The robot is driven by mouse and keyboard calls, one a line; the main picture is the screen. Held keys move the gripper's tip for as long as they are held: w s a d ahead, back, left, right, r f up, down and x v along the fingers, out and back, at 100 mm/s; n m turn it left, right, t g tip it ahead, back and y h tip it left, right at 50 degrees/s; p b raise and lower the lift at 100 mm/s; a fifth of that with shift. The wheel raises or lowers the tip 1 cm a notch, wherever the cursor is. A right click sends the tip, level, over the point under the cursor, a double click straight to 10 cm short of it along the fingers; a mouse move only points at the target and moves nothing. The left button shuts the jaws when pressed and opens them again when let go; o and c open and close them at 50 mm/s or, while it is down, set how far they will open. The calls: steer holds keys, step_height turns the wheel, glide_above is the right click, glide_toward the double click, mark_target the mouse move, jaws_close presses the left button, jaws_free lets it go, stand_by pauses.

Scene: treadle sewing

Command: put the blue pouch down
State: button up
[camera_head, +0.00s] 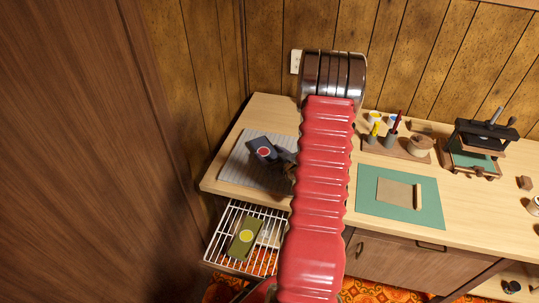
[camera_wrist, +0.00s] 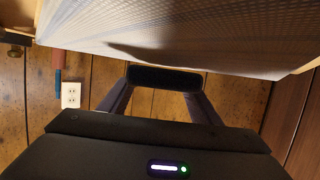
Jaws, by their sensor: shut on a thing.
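The blue pouch (camera_head: 259,148) is dark blue with a red disc on its face. It is tilted above the grey ribbed mat (camera_head: 244,166) at the left end of the bench. My gripper (camera_head: 282,158) is shut on it from the right side, partly hidden behind my red arm. In the wrist view the pouch (camera_wrist: 165,78) shows as a dark edge between the two fingers. The mat (camera_wrist: 220,42) fills the top of that view, with a shadow on it close to the pouch. I cannot tell whether the pouch touches the mat.
Below the bench's left end, a white wire rack (camera_head: 218,246) holds an olive pouch (camera_head: 244,238) with a yellow disc. Right of my arm are a green mat (camera_head: 433,205) with a brown sheet, a tool stand (camera_head: 378,150) and a black press (camera_head: 484,135).

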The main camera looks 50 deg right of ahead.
mark_target(270, 154)
steer(key=shift+s+f, duration=0.2)
steer(key=shift+f, duration=0.3)
steer(key=shift+s+f, duration=0.2)
steer(key=shift+f, duration=0.3)
steer(key=shift+w, duration=0.2)
steer(key=o, duration=1.2)
steer(key=shift+w+d+r, duration=0.25)
steer(key=shift+w+r, duration=0.05)
steer(key=shift+r, duration=0.3)
step_height(270, 154, up, 11)
steer(key=shift+s+a+f, duration=0.1)
steer(key=shift+a+f, duration=0.05)
steer(key=shift+s+a, duration=0.1)
